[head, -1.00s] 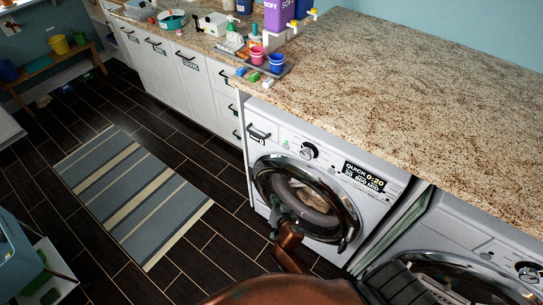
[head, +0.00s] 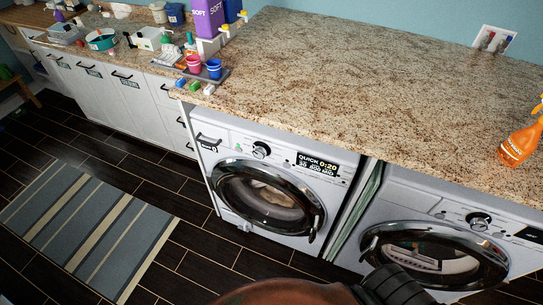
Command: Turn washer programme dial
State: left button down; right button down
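The left front-loading washer (head: 225,150) is white, under the stone counter. Its round programme dial (head: 261,150) sits on the upper panel, left of a lit display (head: 317,166) reading "QUICK 0:20", with "800" and "MID" in the line below. Its round door (head: 268,197) has a dark chrome rim and looks shut, with pale laundry behind the glass. A copper-coloured part of my arm and a black ribbed part show at the bottom edge, below the washer. Neither gripper is in view, and nothing touches the dial.
A second white machine (head: 410,198) stands to the right, with its own dial (head: 479,221). The granite counter (head: 330,80) overhangs both; an orange spray bottle (head: 521,141) stands at its right. Cups, bottles and a tray crowd its left. A striped rug (head: 90,225) lies on the dark floor.

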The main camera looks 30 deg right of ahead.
aim_at(260, 150)
jog(key=z, duration=0.05)
jog(key=k, duration=0.25)
jog(key=z, duration=0.8)
